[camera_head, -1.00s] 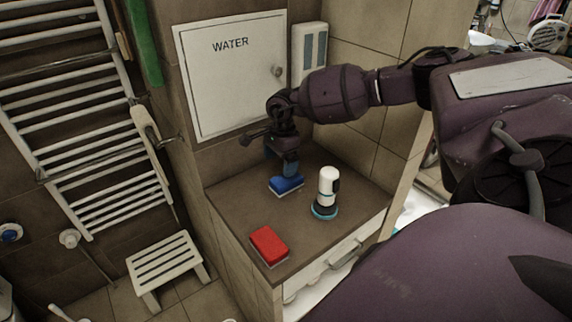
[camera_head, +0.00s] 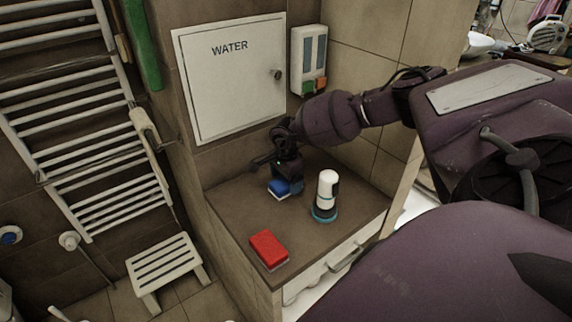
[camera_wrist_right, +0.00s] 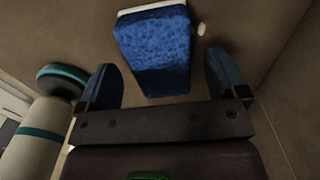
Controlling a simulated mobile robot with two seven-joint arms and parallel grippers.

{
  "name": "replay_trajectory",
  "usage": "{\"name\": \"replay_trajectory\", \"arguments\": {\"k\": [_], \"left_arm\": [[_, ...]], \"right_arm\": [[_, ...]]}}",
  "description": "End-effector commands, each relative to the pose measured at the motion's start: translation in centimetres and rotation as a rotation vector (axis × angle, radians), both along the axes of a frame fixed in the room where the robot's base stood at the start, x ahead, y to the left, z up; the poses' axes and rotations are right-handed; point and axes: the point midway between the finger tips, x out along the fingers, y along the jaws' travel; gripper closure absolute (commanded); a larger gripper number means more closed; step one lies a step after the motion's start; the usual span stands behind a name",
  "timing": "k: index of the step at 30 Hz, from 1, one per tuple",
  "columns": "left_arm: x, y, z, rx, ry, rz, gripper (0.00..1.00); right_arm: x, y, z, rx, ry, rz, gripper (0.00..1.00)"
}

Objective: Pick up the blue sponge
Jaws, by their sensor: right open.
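The blue sponge (camera_head: 280,189) with a pale underside lies on the brown counter (camera_head: 231,208) near the wall below the white WATER panel. In the right wrist view the sponge (camera_wrist_right: 155,52) lies ahead of and partly between my two fingers. My right gripper (camera_wrist_right: 163,78) is open, with a finger on each side of the sponge and visible gaps to both. In the head view my right gripper (camera_head: 289,178) is lowered over the sponge and hides part of it. My left gripper is not in view.
A white bottle with a teal base (camera_head: 326,196) stands just right of the sponge and my gripper. A red sponge (camera_head: 268,249) lies at the counter's front left. The WATER panel (camera_head: 232,80) is on the wall behind. The counter's middle is clear.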

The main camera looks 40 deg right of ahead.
Motion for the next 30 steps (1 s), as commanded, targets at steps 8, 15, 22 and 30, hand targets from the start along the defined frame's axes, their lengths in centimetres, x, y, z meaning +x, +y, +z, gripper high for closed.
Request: {"name": "replay_trajectory", "arguments": {"k": [8, 15, 22, 30], "left_arm": [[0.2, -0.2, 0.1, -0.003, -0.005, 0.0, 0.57], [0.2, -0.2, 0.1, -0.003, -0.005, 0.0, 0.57], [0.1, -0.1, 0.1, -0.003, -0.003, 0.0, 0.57], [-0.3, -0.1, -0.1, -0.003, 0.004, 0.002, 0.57]], "right_arm": [[0.0, 0.0, -1.6, 0.0, -0.001, 0.0, 0.08], [0.0, 0.0, -1.6, 0.0, -0.001, 0.0, 0.22], [0.0, 0.0, -1.6, 0.0, -0.001, 0.0, 0.58], [0.0, 0.0, -1.5, 0.0, -0.001, -0.001, 0.61]]}}
